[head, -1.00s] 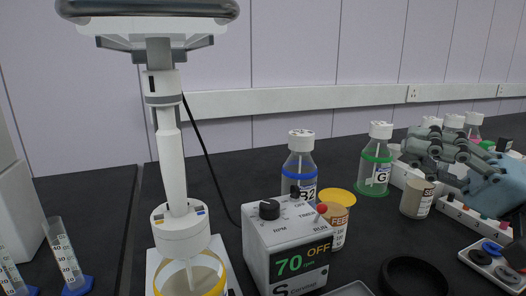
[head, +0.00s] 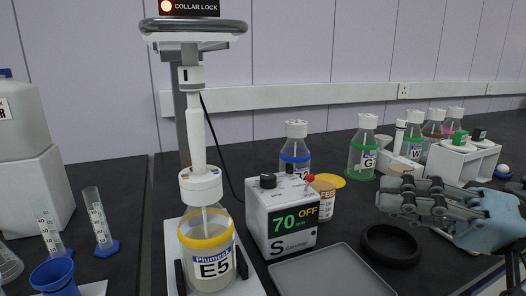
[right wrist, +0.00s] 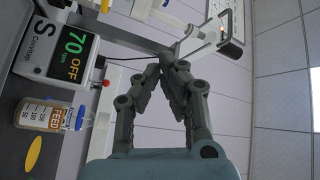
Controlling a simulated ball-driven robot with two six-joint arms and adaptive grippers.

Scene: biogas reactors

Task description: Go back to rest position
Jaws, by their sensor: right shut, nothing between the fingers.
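My right gripper (head: 388,197) is at the right of the head view, with its grey fingers pointing left above the dark bench. The fingers are together and hold nothing. In the right wrist view its fingertips (right wrist: 170,62) meet in front of the wall, clear of the objects. My left gripper is not in view in either picture. The stirrer stand (head: 198,130) has its white shaft reaching down to a bottle labelled E5 (head: 211,262). The control box (head: 282,218) reads 70 and OFF; it also shows in the right wrist view (right wrist: 60,45).
Green-collared bottle G (head: 363,158) and blue-collared bottle (head: 295,150) stand behind. A FEED jar (head: 325,200) is beside the control box. A black ring (head: 391,245) lies below my right gripper in the picture. A grey tray (head: 330,275) is at the front. A white rack (head: 462,160) stands at right.

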